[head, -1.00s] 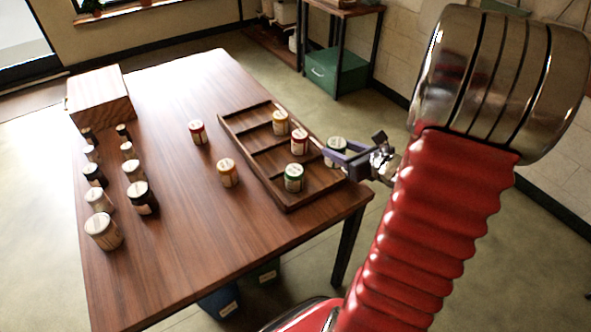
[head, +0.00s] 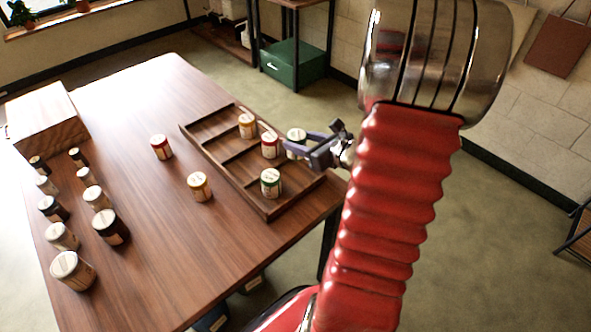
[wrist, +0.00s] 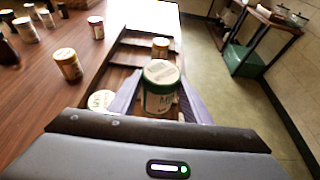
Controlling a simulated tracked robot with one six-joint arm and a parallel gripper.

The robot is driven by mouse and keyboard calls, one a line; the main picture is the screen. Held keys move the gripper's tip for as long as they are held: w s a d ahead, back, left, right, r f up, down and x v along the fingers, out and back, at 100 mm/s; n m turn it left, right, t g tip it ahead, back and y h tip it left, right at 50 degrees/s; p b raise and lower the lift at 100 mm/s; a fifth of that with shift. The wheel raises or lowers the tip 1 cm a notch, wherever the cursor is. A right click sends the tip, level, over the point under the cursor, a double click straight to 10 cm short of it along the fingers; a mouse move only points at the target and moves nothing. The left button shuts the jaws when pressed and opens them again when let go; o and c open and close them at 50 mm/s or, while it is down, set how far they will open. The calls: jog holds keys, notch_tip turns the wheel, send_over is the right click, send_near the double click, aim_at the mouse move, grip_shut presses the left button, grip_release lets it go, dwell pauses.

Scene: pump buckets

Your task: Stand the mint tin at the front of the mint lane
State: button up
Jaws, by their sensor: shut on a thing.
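My gripper (head: 300,146) is shut on a tin with a pale lid and a green band, the mint tin (wrist: 160,88); the head view shows it too (head: 296,137). It is upright, at the right side of the wooden lane tray (head: 226,182). Whether it touches the tray floor I cannot tell. Another green-banded tin (head: 270,184) stands in the tray's near lane. A red tin (head: 269,146) and a yellow tin (head: 247,127) stand in lanes farther back. The lane labels are not readable.
A yellow tin (head: 200,187) and a red tin (head: 161,147) stand on the table (head: 150,240) left of the tray. Several dark and pale tins stand at the far left, near a wooden box (head: 45,122). The table between is clear.

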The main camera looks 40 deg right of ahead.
jog(key=shift+f, duration=2.4)
jog(key=shift+f, duration=2.05)
jog(key=shift+f, duration=0.1)
jog(key=o, duration=1.1)
jog(key=shift+o, duration=0.2)
jog(key=shift+s, duration=0.1)
jog(key=v, duration=1.2)
